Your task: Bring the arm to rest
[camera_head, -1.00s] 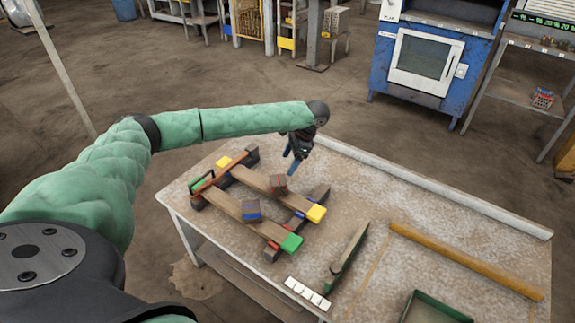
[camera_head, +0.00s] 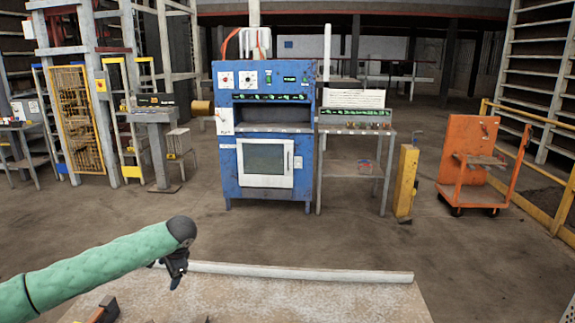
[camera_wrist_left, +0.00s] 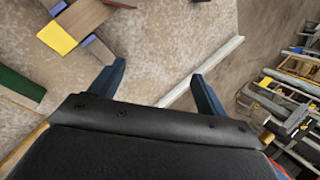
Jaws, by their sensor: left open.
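My left arm (camera_head: 100,264), in a green sleeve, reaches in from the left in the head view. Its left gripper (camera_head: 174,281) hangs over the far part of the table (camera_head: 240,298). In the left wrist view the two blue fingers (camera_wrist_left: 158,86) stand wide apart with nothing between them. Below and to the upper left there, a wooden bar with a yellow end (camera_wrist_left: 57,38) lies on the table, apart from the fingers. My right gripper is in neither view.
A white rail (camera_head: 300,272) runs along the table's far edge. Beyond it stand a blue machine (camera_head: 264,130), a metal shelf table (camera_head: 355,150), a yellow post (camera_head: 405,180) and an orange cart (camera_head: 470,160). Open floor lies between table and machine. A green tray-like piece (camera_wrist_left: 22,85) shows in the wrist view.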

